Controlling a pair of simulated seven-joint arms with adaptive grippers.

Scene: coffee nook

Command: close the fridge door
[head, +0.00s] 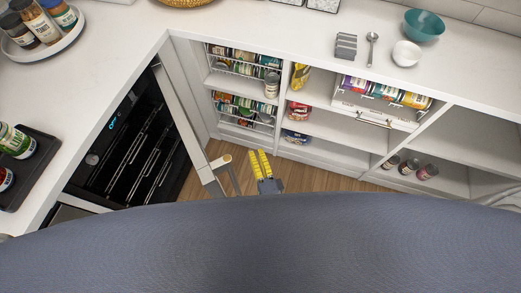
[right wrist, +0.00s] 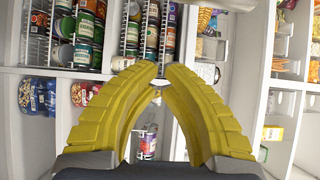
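The fridge (head: 125,150) is the black-fronted unit with racks, under the counter at the left in the head view. A long pale panel (head: 183,122), seemingly the fridge door seen edge-on, stands out from it, so the door looks open. A grey bar handle (head: 232,178) shows near the panel's front end. My right gripper (head: 259,153) has yellow fingers and is just right of the handle, apart from it, above the floor. Its fingertips also show in the right wrist view (right wrist: 162,70), nearly together with nothing between them. My left gripper is not in view.
Open shelves with cans (head: 238,103) and packets stand behind and right of my right gripper. The wooden floor (head: 300,178) beside it looks clear. On the counter are a teal bowl (head: 424,25), a small white bowl (head: 406,53) and a dark tray (head: 40,160).

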